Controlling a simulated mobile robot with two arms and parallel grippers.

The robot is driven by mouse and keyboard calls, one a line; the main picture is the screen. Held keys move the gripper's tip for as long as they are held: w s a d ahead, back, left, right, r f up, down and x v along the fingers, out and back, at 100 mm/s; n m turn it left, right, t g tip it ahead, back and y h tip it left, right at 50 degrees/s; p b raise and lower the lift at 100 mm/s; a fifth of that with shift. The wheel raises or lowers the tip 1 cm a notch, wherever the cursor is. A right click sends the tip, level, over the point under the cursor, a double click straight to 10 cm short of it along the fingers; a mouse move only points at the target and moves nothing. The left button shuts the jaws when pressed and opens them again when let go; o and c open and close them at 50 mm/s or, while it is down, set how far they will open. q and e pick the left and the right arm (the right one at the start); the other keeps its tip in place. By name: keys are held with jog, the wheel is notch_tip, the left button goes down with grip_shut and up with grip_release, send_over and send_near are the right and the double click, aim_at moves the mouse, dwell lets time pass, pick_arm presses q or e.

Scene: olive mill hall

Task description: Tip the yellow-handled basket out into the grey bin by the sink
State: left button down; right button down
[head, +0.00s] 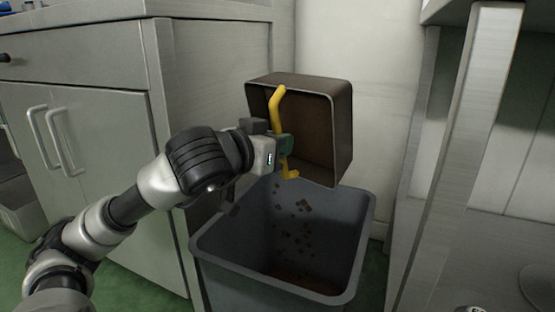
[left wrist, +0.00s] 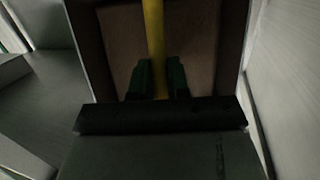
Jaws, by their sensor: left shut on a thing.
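The brown basket (head: 330,125) is tipped on its side above the grey bin (head: 365,225), its open side facing my arm. Its yellow handle (head: 278,110) runs across the open side. My left gripper (head: 283,148) is shut on that handle. In the left wrist view the green fingertips (left wrist: 157,80) sit on either side of the yellow handle (left wrist: 154,30), with the basket's brown inside (left wrist: 120,45) behind. Small brown bits (head: 303,205) show in the bin's opening below the basket, and more brown matter lies at its bottom. The basket's inside looks empty where visible. My right gripper is not in view.
A grey cabinet (head: 100,120) with handles stands on the left, close to the bin. A pale wall (head: 360,50) is behind. A metal upright (head: 465,130) and shelving stand close on the right. Green floor (head: 140,285) shows at the lower left.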

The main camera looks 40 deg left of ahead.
pick_arm(q)
jog(key=shift+w+f+t+b, duration=0.1)
jog(key=shift+f+t+b, duration=0.75)
jog(key=shift+b, duration=1.05)
jog(key=shift+w+r+t+p, duration=0.1)
jog(key=shift+r+t+p, duration=0.15)
jog(key=shift+t+p, duration=0.1)
jog(key=shift+t, duration=0.5)
jog(key=shift+f, duration=0.1)
